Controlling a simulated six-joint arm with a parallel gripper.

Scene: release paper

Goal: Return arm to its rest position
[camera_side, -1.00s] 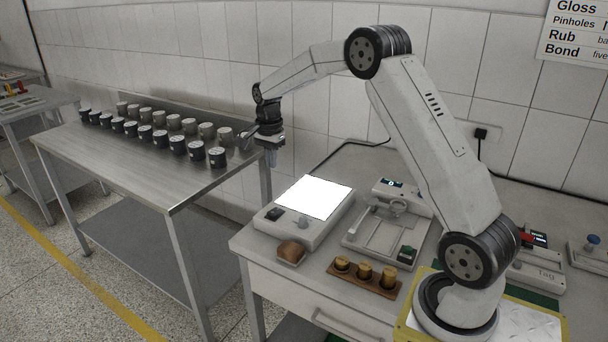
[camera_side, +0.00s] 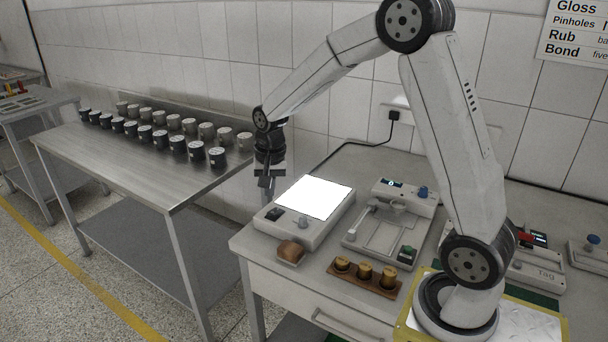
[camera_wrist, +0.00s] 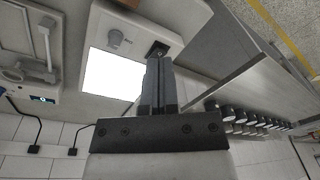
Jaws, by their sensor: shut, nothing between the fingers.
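Behind the fingers lies the lit white panel (camera_wrist: 112,75) of the light box. My arm is raised and bent, with its elbow high near the top of the side view.
A metal table (camera_side: 185,186) carries several dark and grey pots (camera_side: 178,144) in rows. On the bench are a brown block (camera_side: 290,251), a wooden holder with brass weights (camera_side: 364,275) and a test device (camera_side: 385,222). The tiled wall (camera_side: 330,105) stands behind.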

